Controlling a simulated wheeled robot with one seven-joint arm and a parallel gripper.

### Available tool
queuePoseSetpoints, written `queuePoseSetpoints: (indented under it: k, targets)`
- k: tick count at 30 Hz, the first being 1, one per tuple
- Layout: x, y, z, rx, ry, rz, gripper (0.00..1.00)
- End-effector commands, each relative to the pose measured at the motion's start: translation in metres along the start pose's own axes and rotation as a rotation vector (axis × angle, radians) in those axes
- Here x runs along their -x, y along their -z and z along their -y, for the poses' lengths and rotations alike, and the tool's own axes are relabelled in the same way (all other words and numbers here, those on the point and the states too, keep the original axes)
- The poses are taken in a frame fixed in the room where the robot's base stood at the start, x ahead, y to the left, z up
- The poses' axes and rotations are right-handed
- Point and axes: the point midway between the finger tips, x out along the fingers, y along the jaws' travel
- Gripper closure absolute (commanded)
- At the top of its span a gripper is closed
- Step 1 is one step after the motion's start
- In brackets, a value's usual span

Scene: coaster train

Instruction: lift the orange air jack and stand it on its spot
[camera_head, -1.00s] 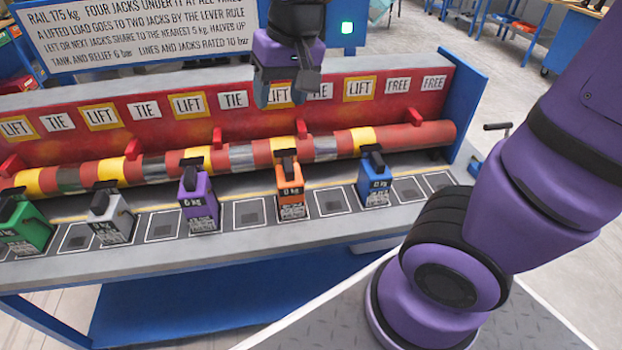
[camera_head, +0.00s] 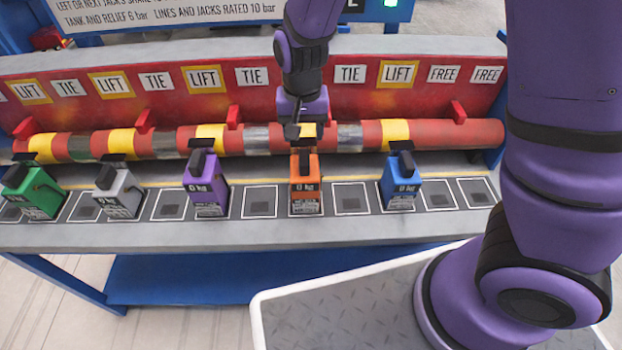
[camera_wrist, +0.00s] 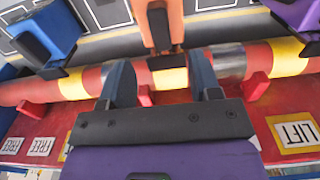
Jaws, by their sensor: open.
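The orange air jack (camera_head: 305,188) stands upright on a dark square pad of the bench, in front of the striped rail (camera_head: 270,139). It has a black top and a dark label on its front. My gripper (camera_head: 304,122) is above and behind it, over the rail. In the wrist view my gripper (camera_wrist: 165,84) has its two blue fingers apart with nothing held between them.
A purple jack (camera_head: 206,188) stands to the left and a blue jack (camera_head: 401,184) to the right, each with an empty pad between it and the orange one. Grey (camera_head: 118,193) and green (camera_head: 33,192) jacks stand further left. Red hooks (camera_head: 233,117) rise along the rail.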

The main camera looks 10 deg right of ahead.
Motion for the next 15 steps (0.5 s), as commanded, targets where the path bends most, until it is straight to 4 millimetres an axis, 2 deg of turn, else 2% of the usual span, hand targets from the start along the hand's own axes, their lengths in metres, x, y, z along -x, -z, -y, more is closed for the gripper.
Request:
queuePoseSetpoints:
  k: [6, 15]
  targets:
    - [-0.031, 0.000, -0.001, -0.003, -0.002, 0.003, 0.43]
    - [-0.050, 0.001, -0.001, -0.001, -0.002, 0.002, 0.43]
